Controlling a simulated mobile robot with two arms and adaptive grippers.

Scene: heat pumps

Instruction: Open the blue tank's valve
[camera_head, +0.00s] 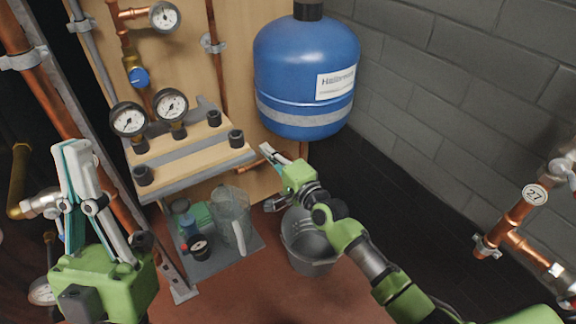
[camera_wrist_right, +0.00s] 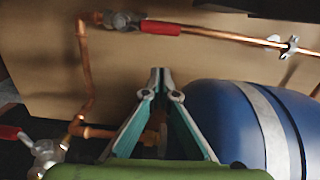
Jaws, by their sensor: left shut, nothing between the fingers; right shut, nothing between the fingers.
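The blue tank (camera_head: 305,65) with a white label hangs in front of the wooden panel in the head view. Its side also fills the right of the right wrist view (camera_wrist_right: 235,120). My right gripper (camera_head: 266,150) is shut and empty, below and left of the tank. In the right wrist view its closed fingertips (camera_wrist_right: 158,75) point at the bare panel. A valve with a red handle (camera_wrist_right: 160,27) sits on the copper pipe above the fingertips, apart from them. Another red-handled valve (camera_wrist_right: 45,150) is at lower left. My left gripper (camera_head: 74,148) is shut and empty at the left.
A wooden shelf (camera_head: 190,158) with pressure gauges stands left of the tank. A grey bucket (camera_head: 308,262) and a clear jug (camera_head: 232,215) are below. A block wall (camera_head: 460,80) and copper pipes (camera_head: 515,225) bound the right side.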

